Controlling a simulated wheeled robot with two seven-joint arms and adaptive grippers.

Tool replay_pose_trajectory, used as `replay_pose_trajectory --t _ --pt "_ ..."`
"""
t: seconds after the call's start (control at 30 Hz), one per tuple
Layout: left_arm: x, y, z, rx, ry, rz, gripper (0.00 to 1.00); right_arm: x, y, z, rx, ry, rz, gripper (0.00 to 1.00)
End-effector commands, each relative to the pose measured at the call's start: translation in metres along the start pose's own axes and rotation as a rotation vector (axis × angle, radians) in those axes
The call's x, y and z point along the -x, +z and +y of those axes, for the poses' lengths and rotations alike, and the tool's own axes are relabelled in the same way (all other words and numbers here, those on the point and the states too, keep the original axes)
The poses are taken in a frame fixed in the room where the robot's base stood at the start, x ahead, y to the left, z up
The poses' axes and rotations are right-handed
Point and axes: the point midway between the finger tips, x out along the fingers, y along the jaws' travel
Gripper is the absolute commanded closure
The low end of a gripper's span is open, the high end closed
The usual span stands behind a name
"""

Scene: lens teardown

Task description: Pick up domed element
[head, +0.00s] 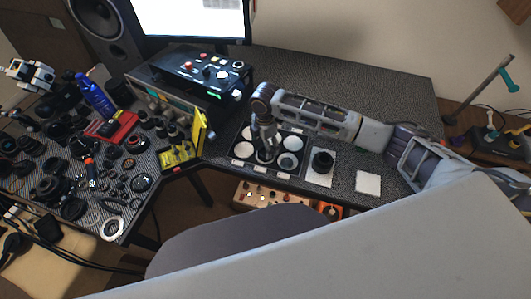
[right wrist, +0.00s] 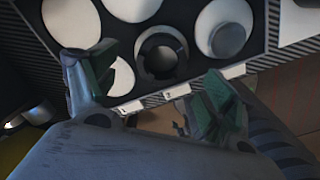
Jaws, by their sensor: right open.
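A black tray (head: 279,175) with round white wells stands on the desk. A pale, rounded piece that looks like the domed element (head: 289,160) sits in its front right well; it also shows in the right wrist view (right wrist: 229,40), right of a dark ring (right wrist: 162,55) in the front middle well. My right gripper (head: 266,150) points down over the front middle of the tray. In the right wrist view, its green-padded fingers (right wrist: 147,75) are apart with nothing between them. Its height above the ring is hard to tell. My left gripper is not in view.
A white pad with a black cylinder (head: 322,162) and a bare white pad (head: 367,182) lie right of the tray. A yellow holder (head: 181,155) and a black instrument (head: 205,72) stand left. Many dark lens parts crowd the left desk. The back right desk is clear.

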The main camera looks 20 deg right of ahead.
Motion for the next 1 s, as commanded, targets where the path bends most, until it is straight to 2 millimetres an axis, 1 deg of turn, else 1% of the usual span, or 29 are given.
replay_pose_trajectory --t 0.23,0.37,0.47,0.8,1.0 --pt "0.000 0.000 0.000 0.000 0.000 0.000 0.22 0.000 0.000 0.000 0.000 0.000 0.000 0.16" --pt "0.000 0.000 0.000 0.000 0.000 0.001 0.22 -0.004 0.000 -0.001 0.000 -0.001 0.000 0.16" --pt "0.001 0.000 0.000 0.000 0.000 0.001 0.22 -0.011 0.001 -0.001 -0.001 -0.002 0.000 0.16" --pt "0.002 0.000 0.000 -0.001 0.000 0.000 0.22 -0.046 0.002 -0.001 -0.001 0.000 0.000 0.16" --pt "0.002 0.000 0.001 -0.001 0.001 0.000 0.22 -0.052 0.003 -0.002 0.000 0.000 -0.001 0.16"
